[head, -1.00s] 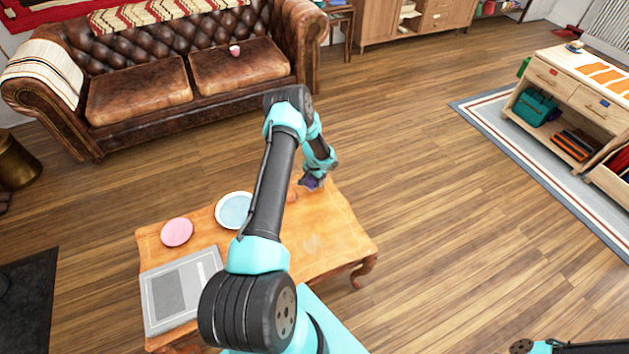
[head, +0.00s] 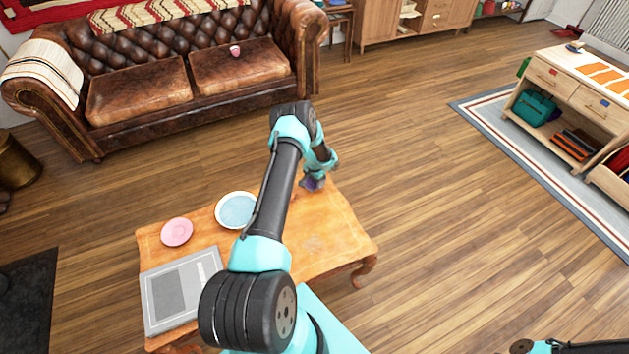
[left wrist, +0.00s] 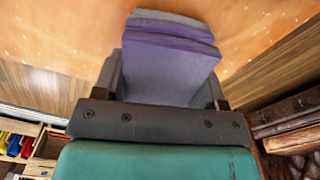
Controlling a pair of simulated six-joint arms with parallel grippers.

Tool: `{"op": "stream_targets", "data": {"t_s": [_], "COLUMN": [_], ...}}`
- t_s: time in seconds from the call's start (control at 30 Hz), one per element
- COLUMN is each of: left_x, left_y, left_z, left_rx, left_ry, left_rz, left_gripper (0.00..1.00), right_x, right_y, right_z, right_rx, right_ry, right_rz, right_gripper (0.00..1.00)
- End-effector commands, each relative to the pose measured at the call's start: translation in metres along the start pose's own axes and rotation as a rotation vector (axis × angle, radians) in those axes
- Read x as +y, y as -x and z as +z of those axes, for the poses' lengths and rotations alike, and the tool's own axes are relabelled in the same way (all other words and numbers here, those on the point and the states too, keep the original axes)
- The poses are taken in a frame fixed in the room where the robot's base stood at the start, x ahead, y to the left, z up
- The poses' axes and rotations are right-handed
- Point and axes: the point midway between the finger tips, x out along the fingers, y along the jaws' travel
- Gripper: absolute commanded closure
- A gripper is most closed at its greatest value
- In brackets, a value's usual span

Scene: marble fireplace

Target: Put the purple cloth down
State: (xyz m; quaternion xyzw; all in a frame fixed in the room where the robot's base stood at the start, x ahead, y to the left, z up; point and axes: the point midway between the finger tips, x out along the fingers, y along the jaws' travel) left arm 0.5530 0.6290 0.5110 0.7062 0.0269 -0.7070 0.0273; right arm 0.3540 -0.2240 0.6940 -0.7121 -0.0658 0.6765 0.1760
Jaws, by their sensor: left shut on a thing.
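The purple cloth (head: 312,184) is in my left gripper (head: 316,178), at the far right corner of the wooden coffee table (head: 335,235). In the left wrist view the folded cloth (left wrist: 170,62) fills the space between the two fingers of the gripper (left wrist: 165,80), which is shut on it. The orange-brown tabletop (left wrist: 60,30) shows beyond the cloth there. I cannot tell whether the cloth touches the table. My right gripper cannot be made out; only a bit of that arm shows at the bottom right of the head view.
On the table are a blue plate with a pale rim (head: 236,210), a pink plate (head: 177,232) and a grey book-like item (head: 182,290). The table's right part looks clear. A brown leather sofa (head: 140,90) stands behind. Wooden floor lies open to the right.

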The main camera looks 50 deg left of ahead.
Motion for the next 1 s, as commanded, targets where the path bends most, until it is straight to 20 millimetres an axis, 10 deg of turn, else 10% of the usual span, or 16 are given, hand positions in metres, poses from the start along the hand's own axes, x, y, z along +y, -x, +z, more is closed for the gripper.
{"op": "stream_targets", "data": {"t_s": [0.37,0.4,0.63,1.0], "left_x": [-0.0005,-0.0006,-0.0005,-0.0006], "left_y": [-0.003,-0.0027,-0.0026,0.0014], "left_z": [-0.0001,-0.0002,0.0,-0.0001], "left_rx": [0.0,0.001,0.0,0.001], "left_ry": [0.0,0.0,0.0,0.0], "left_rz": [-0.001,-0.001,-0.001,-0.001], "left_gripper": [0.73,0.32,0.1,0.09], "right_x": [0.0,0.0,0.0,0.0], "right_y": [0.0,0.0,0.0,0.0], "right_z": [0.0,0.0,0.0,0.0], "right_rx": [0.0,0.0,0.0,0.0], "right_ry": [0.0,0.0,0.0,0.0], "right_rz": [0.0,0.0,0.0,0.0], "right_gripper": [0.57,0.57,0.57,0.57]}}
